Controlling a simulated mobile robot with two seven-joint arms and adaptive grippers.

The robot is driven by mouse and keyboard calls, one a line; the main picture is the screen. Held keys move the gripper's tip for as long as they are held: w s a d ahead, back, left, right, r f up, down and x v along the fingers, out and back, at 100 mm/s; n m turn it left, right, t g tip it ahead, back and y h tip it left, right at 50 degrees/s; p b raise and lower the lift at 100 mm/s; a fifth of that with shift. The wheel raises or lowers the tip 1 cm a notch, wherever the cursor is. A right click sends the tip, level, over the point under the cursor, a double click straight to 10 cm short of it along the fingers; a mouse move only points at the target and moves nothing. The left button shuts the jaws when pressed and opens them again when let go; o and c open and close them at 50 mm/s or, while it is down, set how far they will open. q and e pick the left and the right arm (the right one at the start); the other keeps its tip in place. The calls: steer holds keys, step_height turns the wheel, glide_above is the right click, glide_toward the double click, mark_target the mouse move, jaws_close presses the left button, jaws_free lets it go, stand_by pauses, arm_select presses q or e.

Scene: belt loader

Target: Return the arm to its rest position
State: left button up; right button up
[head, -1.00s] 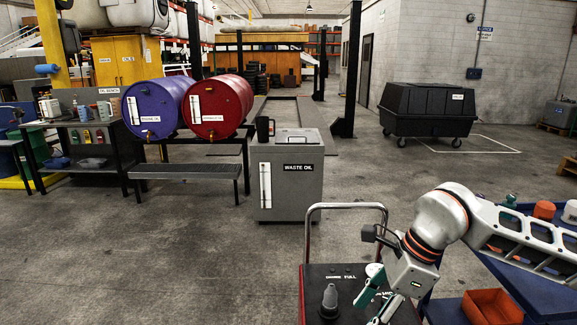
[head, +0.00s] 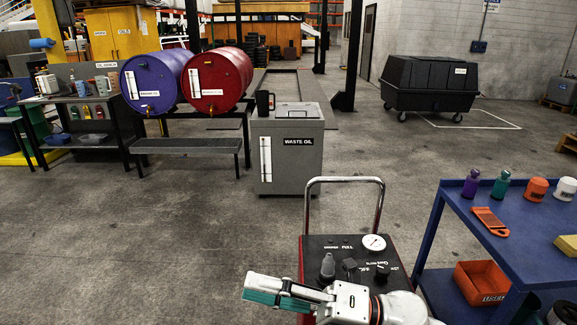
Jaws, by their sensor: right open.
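My right gripper (head: 262,289) is low in the head view, left of the bottom middle, with teal pads on its fingers. It is open and I see nothing between the fingers. Its fingers point left, in front of the lower part of the red cart (head: 302,262) with a black top panel. My right arm (head: 400,308) comes in from the bottom edge and hides part of that panel. My left gripper is not in view.
A blue trolley (head: 470,215) with bottles, an orange scraper (head: 490,221) and an orange bin (head: 480,282) stands at the right. A grey waste oil cabinet (head: 289,160) stands behind the cart. The floor at the left is clear.

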steer(key=w+d+f+m+t+h+p, duration=0.1)
steer(key=w+d+f+m+t+h, duration=0.2)
steer(key=d+f+m+t+h, duration=0.7)
steer(key=w+d+f+m+t+h, duration=0.2)
steer(key=d+f+m+t, duration=0.35)
steer(key=m, duration=1.05)
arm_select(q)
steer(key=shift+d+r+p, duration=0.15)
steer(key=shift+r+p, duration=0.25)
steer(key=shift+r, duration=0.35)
arm_select(e)
steer(key=s+d+f+m+g+h, duration=0.3)
steer(key=s+f, duration=0.4)
steer(key=f, duration=0.4)
steer(key=s+d+f+m+g+h, duration=0.3)
steer(key=s+d+f+m, duration=0.3)
steer(key=f, duration=0.5)
steer(key=shift+s+g, duration=0.45)
steer(key=shift+s, duration=0.55)
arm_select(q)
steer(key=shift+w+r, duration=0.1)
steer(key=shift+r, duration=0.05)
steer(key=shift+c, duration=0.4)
arm_select(e)
steer(key=shift+c, duration=0.3)
